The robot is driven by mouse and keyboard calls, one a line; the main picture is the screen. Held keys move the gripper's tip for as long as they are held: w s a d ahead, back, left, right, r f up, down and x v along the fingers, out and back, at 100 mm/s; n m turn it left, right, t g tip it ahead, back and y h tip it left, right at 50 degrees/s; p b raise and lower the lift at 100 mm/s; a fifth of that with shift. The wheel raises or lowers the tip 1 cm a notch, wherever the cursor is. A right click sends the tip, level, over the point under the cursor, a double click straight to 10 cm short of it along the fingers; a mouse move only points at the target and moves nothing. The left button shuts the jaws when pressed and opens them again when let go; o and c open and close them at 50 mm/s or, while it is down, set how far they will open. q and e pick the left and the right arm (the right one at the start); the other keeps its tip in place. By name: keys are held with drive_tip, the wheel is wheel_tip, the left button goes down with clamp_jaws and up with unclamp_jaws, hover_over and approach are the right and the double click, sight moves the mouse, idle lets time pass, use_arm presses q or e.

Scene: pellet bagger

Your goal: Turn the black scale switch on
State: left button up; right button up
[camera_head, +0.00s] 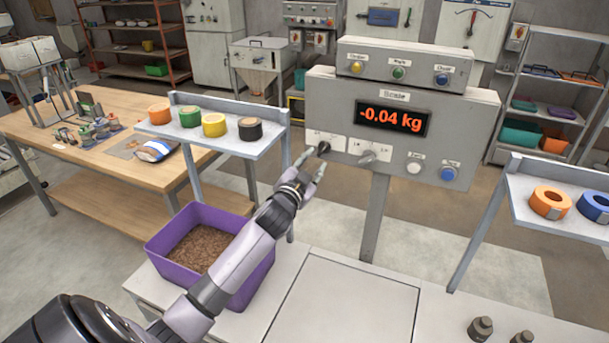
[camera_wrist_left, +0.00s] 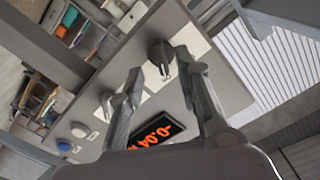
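The black scale switch (camera_head: 323,147) is a rotary knob on a white plate at the left of the grey scale panel (camera_head: 455,130). It also shows in the left wrist view (camera_wrist_left: 160,54), just beyond my fingertips. My left gripper (camera_head: 312,162) is in front of and slightly below the knob. Its fingers are open, and in the left wrist view the gripper (camera_wrist_left: 162,72) has the knob roughly between and ahead of its tips. I cannot tell whether a finger touches it. The lit display (camera_head: 393,118) reads -0.04 kg. My right gripper is not in view.
A grey lever switch (camera_head: 373,155) sits right of the black one, then white (camera_head: 414,168) and blue (camera_head: 448,173) buttons. A purple bin (camera_head: 258,272) of brown pellets stands below my left arm. A tape shelf (camera_head: 213,148) is to the left of the panel.

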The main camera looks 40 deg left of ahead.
use_arm(q)
drive_tip(key=v, duration=0.7)
idle(0.3)
